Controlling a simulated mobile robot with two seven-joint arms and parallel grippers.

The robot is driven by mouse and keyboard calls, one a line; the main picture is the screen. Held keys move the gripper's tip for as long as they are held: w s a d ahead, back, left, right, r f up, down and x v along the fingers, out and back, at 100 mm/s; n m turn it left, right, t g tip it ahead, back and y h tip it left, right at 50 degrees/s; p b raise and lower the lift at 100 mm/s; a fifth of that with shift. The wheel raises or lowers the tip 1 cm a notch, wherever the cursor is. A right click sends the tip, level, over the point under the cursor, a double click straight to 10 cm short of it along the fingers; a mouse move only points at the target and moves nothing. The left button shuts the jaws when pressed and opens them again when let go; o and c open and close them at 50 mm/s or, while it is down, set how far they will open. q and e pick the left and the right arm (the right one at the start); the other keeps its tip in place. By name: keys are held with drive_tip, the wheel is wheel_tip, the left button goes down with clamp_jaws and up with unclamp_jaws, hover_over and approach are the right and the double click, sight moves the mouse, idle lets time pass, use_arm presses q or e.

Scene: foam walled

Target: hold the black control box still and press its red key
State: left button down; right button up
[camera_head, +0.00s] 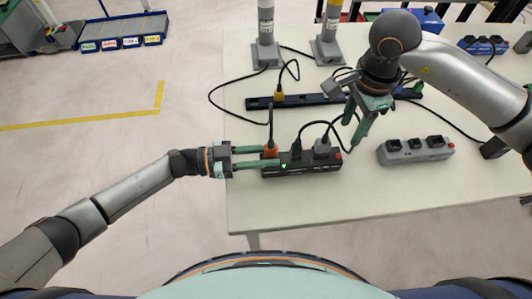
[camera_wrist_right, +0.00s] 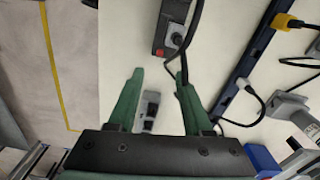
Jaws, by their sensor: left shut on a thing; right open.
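The black control box (camera_head: 310,167) lies near the table's left front part, with several plugs in its top and a small green light near its left end. Its red key (camera_head: 338,156) is at its right end. My left gripper (camera_head: 278,157) is shut on the box's left end, its fingers partly covering it beside the orange plug. My right gripper (camera_head: 355,128) is open and empty, above and to the right of the box. In the right wrist view, the box's end with the red key (camera_wrist_right: 159,52) shows beyond the open fingertips (camera_wrist_right: 158,75).
A grey box (camera_head: 418,151) with black sockets and a red key lies to the right. A long dark strip (camera_head: 300,101) lies behind, with cables looping toward the black box. Two grey-footed posts (camera_head: 267,54) stand at the back. The table front (camera_head: 300,210) is clear.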

clamp_jaws()
idle(0.4)
idle(1.4)
